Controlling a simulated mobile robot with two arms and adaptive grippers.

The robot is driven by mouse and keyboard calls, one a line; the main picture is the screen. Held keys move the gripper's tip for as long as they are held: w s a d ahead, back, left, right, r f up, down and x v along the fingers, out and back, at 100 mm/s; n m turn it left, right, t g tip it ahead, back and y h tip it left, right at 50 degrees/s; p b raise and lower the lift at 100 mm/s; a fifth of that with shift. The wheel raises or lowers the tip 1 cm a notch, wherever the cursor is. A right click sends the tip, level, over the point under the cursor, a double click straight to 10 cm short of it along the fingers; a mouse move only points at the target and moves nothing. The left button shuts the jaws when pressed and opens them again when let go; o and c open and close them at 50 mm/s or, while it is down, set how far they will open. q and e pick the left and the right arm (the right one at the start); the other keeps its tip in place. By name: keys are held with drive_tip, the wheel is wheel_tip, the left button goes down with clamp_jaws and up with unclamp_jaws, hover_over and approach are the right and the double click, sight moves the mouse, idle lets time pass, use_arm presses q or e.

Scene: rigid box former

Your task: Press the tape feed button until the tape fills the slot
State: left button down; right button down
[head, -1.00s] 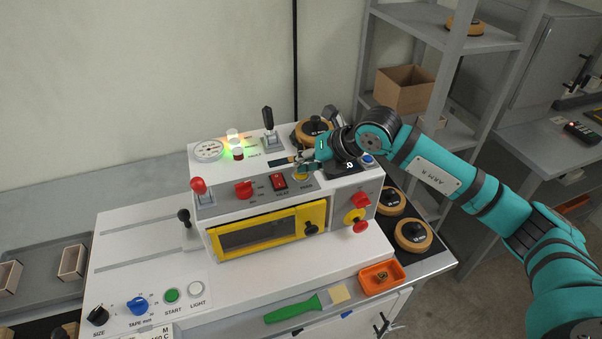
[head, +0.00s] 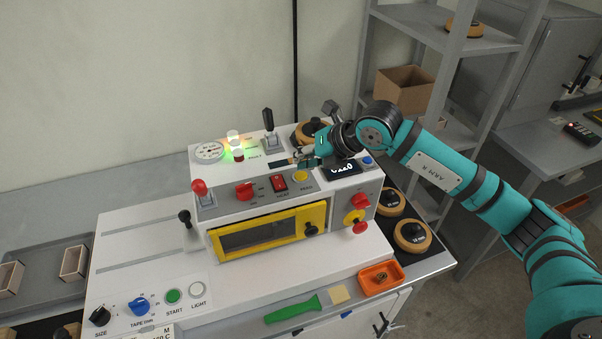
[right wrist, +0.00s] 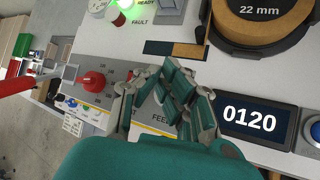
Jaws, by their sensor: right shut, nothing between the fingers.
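The yellow feed button (head: 300,176) sits on the machine's sloped panel, right of the red rocker switch. In the right wrist view the feed button (right wrist: 171,110) is partly hidden by my fingers. The tape slot (head: 278,164) is on the top, behind the button. In the right wrist view the slot (right wrist: 157,47) is dark at its left part, and brown tape (right wrist: 189,51) fills its right part. My right gripper (head: 298,157) is shut and empty, above and behind the button, apart from it; it also shows in the right wrist view (right wrist: 168,72). My left gripper is not in view.
A display (right wrist: 249,121) reads 0120, with a blue button (head: 367,161) beside it. A tape roll (right wrist: 258,15) marked 22 mm stands behind the gripper. A black-handled lever (head: 268,122), red knob (head: 244,191) and red-ball lever (head: 200,188) stand up nearby.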

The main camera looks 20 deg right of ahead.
sight(303, 172)
drive_tip(key=shift+r+p, duration=1.3)
drive_tip(key=shift+r, duration=1.25)
